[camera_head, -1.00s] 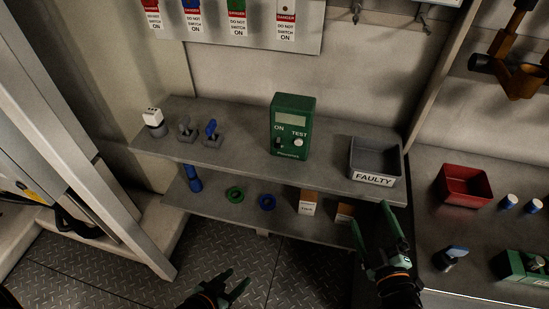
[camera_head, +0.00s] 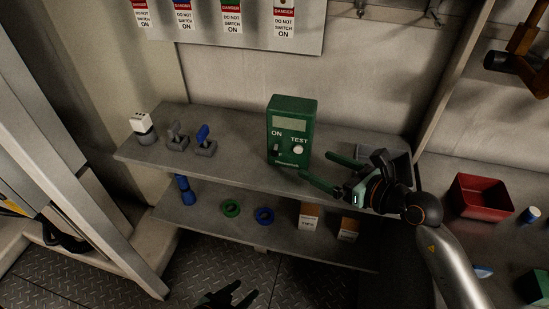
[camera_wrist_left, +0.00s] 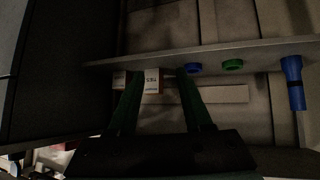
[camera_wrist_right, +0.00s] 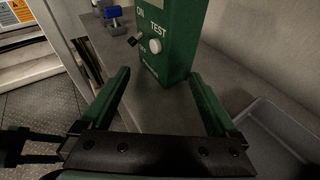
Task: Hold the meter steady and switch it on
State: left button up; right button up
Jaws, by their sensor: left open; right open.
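The green meter (camera_head: 291,128) stands upright on the upper grey shelf. Its front has a grey display (camera_head: 290,124), a dark ON switch (camera_head: 276,149) at lower left and a pale round TEST button (camera_head: 298,149). My right gripper (camera_head: 316,170) is open and empty at the meter's right front, its fingers pointing towards the meter. In the right wrist view the meter (camera_wrist_right: 171,40) stands beyond the open fingers, not between their tips. My left gripper (camera_head: 243,292) is open and empty, low in front of the shelves. In the left wrist view its fingers (camera_wrist_left: 160,80) point towards the lower shelf.
A grey bin (camera_wrist_right: 268,135) lies right of the meter, partly hidden by my right gripper in the head view. Switch parts (camera_head: 177,140) stand at the shelf's left. The lower shelf (camera_head: 190,222) holds rings and small boxes. A red bin (camera_head: 482,198) is at right.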

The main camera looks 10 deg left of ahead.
aim_at(294, 154)
jog(key=shift+w+f+n, duration=0.25)
jog(key=shift+w+n, duration=0.05)
jog(key=shift+w, duration=0.1)
jog(key=b+x, duration=0.4)
jog(key=x, duration=0.4)
jog(key=shift+d+f, duration=0.1)
jog(key=shift+w+a+f+b, duration=0.15)
jog(key=shift+w+a+b, duration=0.15)
jog(key=shift+a+b, duration=0.2)
jog(key=shift+w+a, duration=0.15)
jog(key=shift+a, duration=0.05)
pick_arm(q)
jog(key=f, duration=0.1)
jog(key=d+f, duration=0.1)
jog(key=f, duration=0.1)
jog(key=shift+w+f, duration=0.15)
jog(key=shift+f, duration=0.15)
pick_arm(e)
grip_shut()
jog(key=shift+o, duration=0.4)
grip_release()
